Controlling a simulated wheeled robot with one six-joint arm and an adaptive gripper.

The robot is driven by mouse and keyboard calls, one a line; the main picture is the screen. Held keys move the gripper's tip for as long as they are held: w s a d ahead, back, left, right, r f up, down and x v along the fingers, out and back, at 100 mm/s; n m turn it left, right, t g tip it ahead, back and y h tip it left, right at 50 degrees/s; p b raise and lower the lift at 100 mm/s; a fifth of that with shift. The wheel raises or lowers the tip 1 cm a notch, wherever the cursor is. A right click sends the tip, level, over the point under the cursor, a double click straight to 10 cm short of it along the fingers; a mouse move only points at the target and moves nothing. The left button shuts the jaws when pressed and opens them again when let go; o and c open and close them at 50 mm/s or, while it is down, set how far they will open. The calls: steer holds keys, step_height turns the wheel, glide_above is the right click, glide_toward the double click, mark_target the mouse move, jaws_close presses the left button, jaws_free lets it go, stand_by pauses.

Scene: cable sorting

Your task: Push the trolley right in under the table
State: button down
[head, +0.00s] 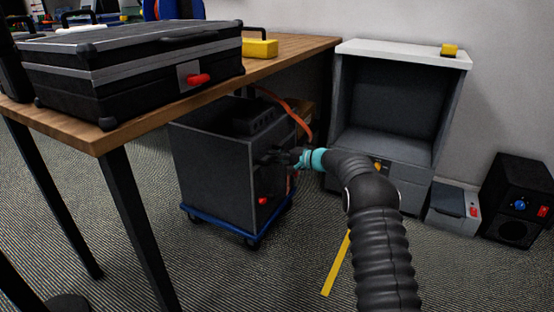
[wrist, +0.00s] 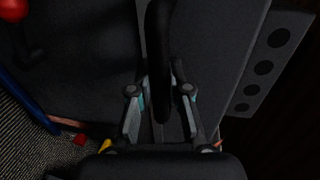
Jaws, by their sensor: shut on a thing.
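The trolley is a dark grey box (head: 210,175) on a blue wheeled base (head: 222,223). It stands partly under the right end of the wooden table (head: 95,143), with its near right side out in view. My gripper (head: 272,157) is at the upper right side of the box. In the wrist view, my gripper (wrist: 160,100) is shut on a black handle (wrist: 158,45) that stands off the box's dark surface. A red knob (head: 263,201) sits low on the box. The far side of the trolley is hidden.
A table leg (head: 140,230) stands left of the trolley. A grey open cabinet (head: 385,105) and a black speaker (head: 517,200) stand right. A yellow strip (head: 336,265) lies on the carpet.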

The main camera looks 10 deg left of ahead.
steer(key=shift+a+r, duration=0.1)
steer(key=shift+a, duration=0.2)
steer(key=c, duration=1.1)
jaws_free()
steer(key=shift+a, duration=0.25)
steer(key=shift+w+d, duration=0.1)
steer(key=shift+d, duration=0.75)
steer(key=v, duration=1.1)
steer(key=shift+s, duration=0.25)
